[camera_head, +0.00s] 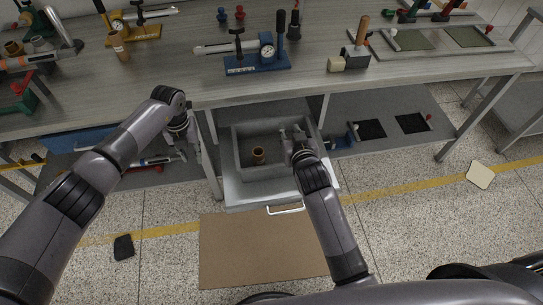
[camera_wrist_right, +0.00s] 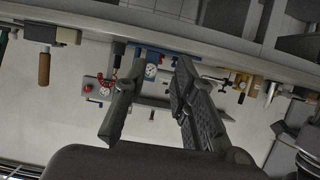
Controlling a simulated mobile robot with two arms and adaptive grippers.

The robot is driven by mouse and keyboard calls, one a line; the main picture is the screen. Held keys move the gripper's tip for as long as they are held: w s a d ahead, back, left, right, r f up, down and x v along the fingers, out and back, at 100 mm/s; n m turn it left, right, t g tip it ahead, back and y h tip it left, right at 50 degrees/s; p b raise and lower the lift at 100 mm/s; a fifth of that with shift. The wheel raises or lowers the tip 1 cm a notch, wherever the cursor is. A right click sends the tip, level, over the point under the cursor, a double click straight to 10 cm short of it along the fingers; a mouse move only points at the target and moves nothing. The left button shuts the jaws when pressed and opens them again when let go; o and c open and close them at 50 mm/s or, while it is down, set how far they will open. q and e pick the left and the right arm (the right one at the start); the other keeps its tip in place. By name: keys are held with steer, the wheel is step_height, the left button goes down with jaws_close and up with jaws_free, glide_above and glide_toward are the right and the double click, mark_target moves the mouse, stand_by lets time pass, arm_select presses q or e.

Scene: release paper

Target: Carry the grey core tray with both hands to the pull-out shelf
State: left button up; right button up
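The grey core tray (camera_head: 262,173) sits on the light pull-out shelf (camera_head: 246,194) beneath the bench. A small brown core (camera_head: 259,156) stands inside it. My right gripper (camera_head: 294,134) is over the right part of the tray and hides some of it; whether it touches the tray cannot be told. In the right wrist view its two fingers (camera_wrist_right: 155,105) are apart with nothing between them. My left gripper (camera_head: 188,132) is left of the tray, apart from it, at the bench's front edge. Its fingers are too small and partly hidden to read.
The bench top (camera_head: 190,75) above carries a blue gauge fixture (camera_head: 258,66), an orange-handled tool (camera_head: 360,35) and other tools. A lower shelf (camera_head: 385,145) holds dark plates. A brown mat (camera_head: 260,250) lies on the floor before the pull-out shelf, whose handle (camera_head: 286,209) faces me.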

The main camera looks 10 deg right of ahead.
steer(key=d+v, duration=0.1)
steer(key=v, duration=0.8)
steer(key=shift+s+d, duration=0.15)
steer(key=shift+s, duration=0.2)
